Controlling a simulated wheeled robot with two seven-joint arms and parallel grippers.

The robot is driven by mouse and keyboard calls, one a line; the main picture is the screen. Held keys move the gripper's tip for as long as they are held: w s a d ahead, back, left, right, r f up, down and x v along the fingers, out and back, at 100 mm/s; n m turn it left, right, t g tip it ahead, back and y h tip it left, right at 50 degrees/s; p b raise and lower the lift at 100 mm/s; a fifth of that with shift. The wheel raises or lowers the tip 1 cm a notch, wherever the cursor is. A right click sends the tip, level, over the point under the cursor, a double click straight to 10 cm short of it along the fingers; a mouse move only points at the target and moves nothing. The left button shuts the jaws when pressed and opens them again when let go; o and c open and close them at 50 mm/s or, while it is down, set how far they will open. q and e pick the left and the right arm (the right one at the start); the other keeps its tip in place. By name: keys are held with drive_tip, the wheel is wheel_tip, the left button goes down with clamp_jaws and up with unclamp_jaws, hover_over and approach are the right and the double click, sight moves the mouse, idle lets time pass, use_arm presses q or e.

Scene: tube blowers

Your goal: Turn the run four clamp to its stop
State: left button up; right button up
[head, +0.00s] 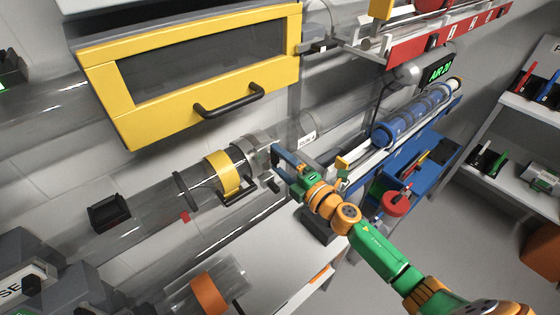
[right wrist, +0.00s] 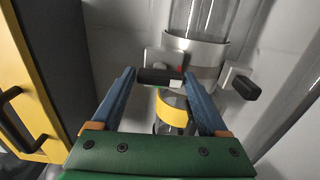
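My right gripper (head: 279,160) is at the clear tube run, beside a grey metal collar (head: 256,148) and just left of a small white run label (head: 307,138). In the right wrist view its blue fingers (right wrist: 160,75) are open. A dark clamp handle (right wrist: 160,77) on a pale plate with a small red mark shows between the fingertips. I cannot tell whether they touch it. The steel collar (right wrist: 196,55) is just behind it. A second dark knob (right wrist: 246,88) stands right of the fingers. A yellow band (head: 222,174) circles the tube to the left. My left gripper is not in view.
A yellow-framed box with a window (head: 190,70) and a dark handle (head: 228,101) hangs above the tube. Blue canisters (head: 395,130) lie in a rack to the right. A white bench (head: 270,255) is below. An orange-banded tube piece (head: 208,294) is at lower left.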

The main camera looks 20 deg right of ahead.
drive_tip(key=shift+o, duration=0.9)
drive_tip(key=b+v, duration=0.1)
drive_tip(key=v, duration=0.6)
